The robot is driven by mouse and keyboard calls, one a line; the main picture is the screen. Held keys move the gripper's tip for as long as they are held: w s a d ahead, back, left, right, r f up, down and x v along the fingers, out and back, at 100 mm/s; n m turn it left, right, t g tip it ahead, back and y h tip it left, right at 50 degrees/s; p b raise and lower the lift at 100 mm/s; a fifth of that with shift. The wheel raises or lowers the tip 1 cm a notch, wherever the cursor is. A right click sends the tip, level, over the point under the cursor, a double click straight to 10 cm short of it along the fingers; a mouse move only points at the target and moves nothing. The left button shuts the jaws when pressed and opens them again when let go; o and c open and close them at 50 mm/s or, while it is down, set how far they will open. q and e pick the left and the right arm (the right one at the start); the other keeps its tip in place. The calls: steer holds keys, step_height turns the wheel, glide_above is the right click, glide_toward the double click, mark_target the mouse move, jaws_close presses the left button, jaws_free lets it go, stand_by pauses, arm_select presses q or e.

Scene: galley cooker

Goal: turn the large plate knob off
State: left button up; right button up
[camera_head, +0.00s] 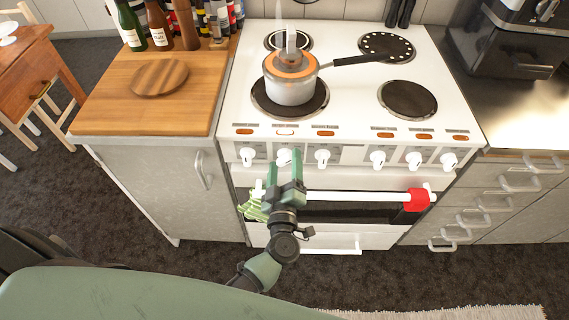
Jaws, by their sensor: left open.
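The white cooker has a row of white knobs on its front panel, including the far left knob (247,156), the second knob from the left (284,157) and the third knob (322,158). I cannot read which one is labelled for the large plate. My left gripper (284,164) is green, open, and right at the second knob, with its fingers partly covering it. I cannot tell whether they touch it. A white saucepan (290,91) with an orange-topped lid and dark handle stands on the large front left plate (262,103). My right gripper is not in view.
A red-ended white oven rail (350,196) runs below the knobs, close to my left gripper. A wooden worktop (110,105) with a round board (160,78) and bottles is at left. A steel counter (500,115) and drawers are at right.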

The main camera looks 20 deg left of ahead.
arm_select(q)
steer(key=c, duration=1.4)
steer(key=shift+o, duration=0.2)
steer(key=shift+n, duration=0.4)
steer(key=n, duration=0.3)
steer(key=shift+n+b, duration=0.4)
steer(key=n+b, duration=0.1)
steer(key=n, duration=0.3)
steer(key=shift+n, duration=0.3)
steer(key=o, duration=1.4)
steer(key=shift+c, duration=0.2)
